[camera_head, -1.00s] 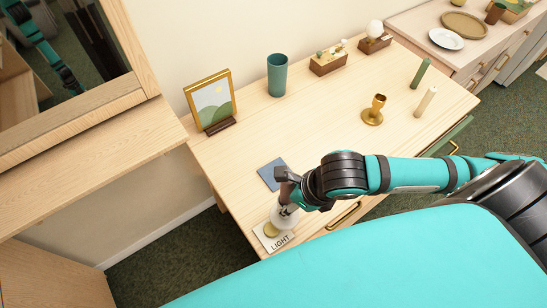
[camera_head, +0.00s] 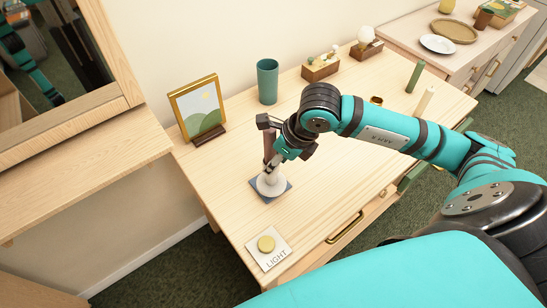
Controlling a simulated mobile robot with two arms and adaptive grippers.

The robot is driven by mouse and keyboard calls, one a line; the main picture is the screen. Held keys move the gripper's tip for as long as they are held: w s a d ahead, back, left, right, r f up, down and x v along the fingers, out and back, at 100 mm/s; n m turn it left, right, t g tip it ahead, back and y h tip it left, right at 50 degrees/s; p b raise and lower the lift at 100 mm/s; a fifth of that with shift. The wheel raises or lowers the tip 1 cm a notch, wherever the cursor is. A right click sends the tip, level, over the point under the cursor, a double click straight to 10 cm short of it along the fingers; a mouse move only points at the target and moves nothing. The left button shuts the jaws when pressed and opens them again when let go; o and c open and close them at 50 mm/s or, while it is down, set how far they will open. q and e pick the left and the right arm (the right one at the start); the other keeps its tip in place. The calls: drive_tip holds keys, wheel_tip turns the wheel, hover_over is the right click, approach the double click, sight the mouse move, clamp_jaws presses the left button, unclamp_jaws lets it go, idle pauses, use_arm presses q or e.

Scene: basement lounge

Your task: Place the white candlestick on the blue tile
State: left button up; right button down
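The white candlestick (camera_head: 270,185) stands upright on the blue tile (camera_head: 284,188), near the front left of the wooden table. Its wide base covers most of the tile, and tile edges show around it. My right gripper (camera_head: 272,155) is directly above and around the upper part of the candlestick, reaching in from the right. A brownish upright piece rises there; I cannot tell whether it is a finger or a candle. The fingers overlap in this view, so their grip is unclear. My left gripper is not in view.
A LIGHT card (camera_head: 268,249) with a round yellow disc lies at the front edge. A framed picture (camera_head: 198,108), teal cup (camera_head: 267,82) and planter box (camera_head: 321,68) stand behind. A green candle (camera_head: 415,76) and cream candle (camera_head: 424,102) stand right. My arm partly hides a brass holder (camera_head: 376,100).

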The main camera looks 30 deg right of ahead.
drive_tip(key=shift+w+d+p, duration=0.15)
drive_tip(key=shift+w+d, duration=0.05)
drive_tip(key=shift+w, duration=0.35)
drive_tip(key=shift+w+d+p, duration=0.15)
drive_tip(key=shift+w, duration=0.4)
drive_tip(key=shift+w+f, duration=0.15)
drive_tip(key=shift+f, duration=0.05)
wheel_tip(320, 180, down, 3)
drive_tip(key=shift+p, duration=0.75)
drive_tip(key=shift+f, duration=0.2)
drive_tip(key=c, duration=0.8)
unclamp_jaws()
